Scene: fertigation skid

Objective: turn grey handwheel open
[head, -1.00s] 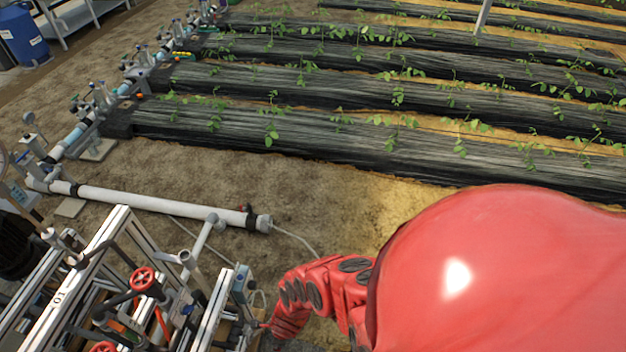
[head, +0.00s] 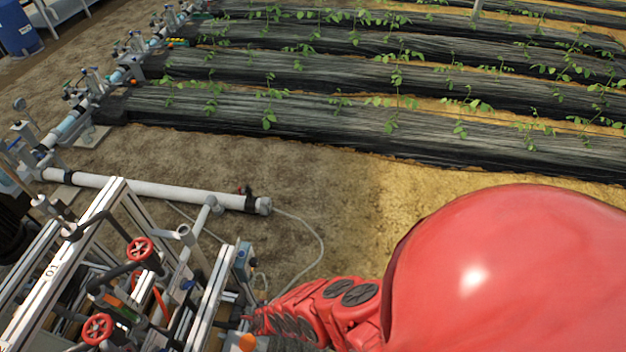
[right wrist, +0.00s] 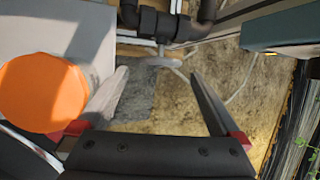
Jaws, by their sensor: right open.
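In the right wrist view, a grey, flat, rounded piece (right wrist: 150,61) on a short stem hangs under a black pipe fitting; it looks like the grey handwheel seen nearly edge-on. My right gripper (right wrist: 158,77) is open, with one finger on each side of the space just in front of this piece. The fingers hold nothing, and I cannot tell whether the left finger touches it. In the head view my red right arm reaches left to the skid's right side, where the gripper is hard to make out. My left gripper is not in view.
Red handwheels (head: 140,249) sit on the skid's dark pipes, left of my right arm. An orange cap (right wrist: 42,92) stands close to the left finger. A blue-grey box (right wrist: 285,32) is at upper right. A white pipe (head: 150,190) lies behind the skid.

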